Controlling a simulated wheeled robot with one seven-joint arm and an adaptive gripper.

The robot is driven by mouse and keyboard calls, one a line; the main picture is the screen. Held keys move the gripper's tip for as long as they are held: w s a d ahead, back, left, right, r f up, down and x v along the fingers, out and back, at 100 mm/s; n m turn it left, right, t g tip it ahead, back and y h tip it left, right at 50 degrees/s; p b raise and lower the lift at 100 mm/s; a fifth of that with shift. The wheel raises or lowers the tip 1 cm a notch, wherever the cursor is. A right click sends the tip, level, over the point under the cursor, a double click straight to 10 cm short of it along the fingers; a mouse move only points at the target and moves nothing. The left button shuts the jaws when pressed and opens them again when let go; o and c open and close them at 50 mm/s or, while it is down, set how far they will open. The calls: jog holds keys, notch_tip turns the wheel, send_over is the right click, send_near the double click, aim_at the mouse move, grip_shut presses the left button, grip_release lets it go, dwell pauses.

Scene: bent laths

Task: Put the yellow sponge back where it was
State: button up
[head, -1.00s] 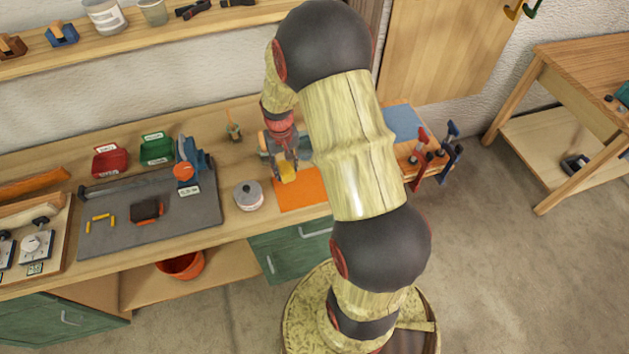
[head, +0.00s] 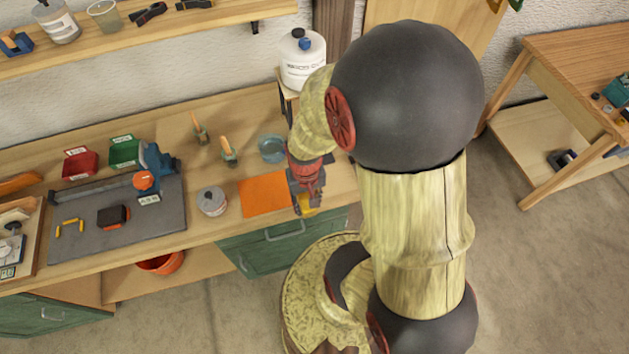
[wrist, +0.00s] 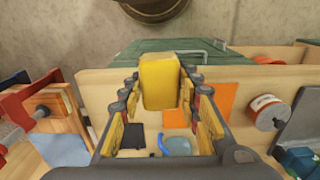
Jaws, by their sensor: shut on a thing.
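The yellow sponge (wrist: 160,82) is between the fingertips of my gripper (wrist: 160,92) in the wrist view. My gripper is shut on it. In the head view my gripper (head: 306,200) hangs over the front of the workbench, and a small part of the sponge (head: 307,211) shows below the fingers. The orange mat (head: 264,195) lies flat on the bench just left of my gripper, with nothing on it. It also shows beyond the fingers in the wrist view (wrist: 214,100). I cannot tell how high the sponge is above the bench.
A round tin (head: 212,201) stands left of the orange mat. A glass bowl (head: 272,148) and brushes (head: 229,152) stand behind it. In the wrist view, clamps (wrist: 42,112) and a blue sheet (wrist: 62,150) lie left. My arm hides the bench's right end in the head view.

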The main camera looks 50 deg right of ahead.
jog(key=w+d+f, duration=0.4)
jog(key=w+d+f+b, duration=0.1)
jog(key=w+d+f, duration=0.3)
jog(key=w+d, duration=0.1)
jog(key=shift+d+f, duration=0.3)
jog(key=shift+f, duration=0.1)
jog(key=shift+w+d+f, duration=0.25)
jog(key=shift+d+f, duration=0.05)
jog(key=shift+f, duration=1.75)
jog(key=shift+f, duration=0.15)
jog(key=o, duration=1.1)
jog(key=shift+c, duration=0.2)
jog(key=shift+o, duration=0.2)
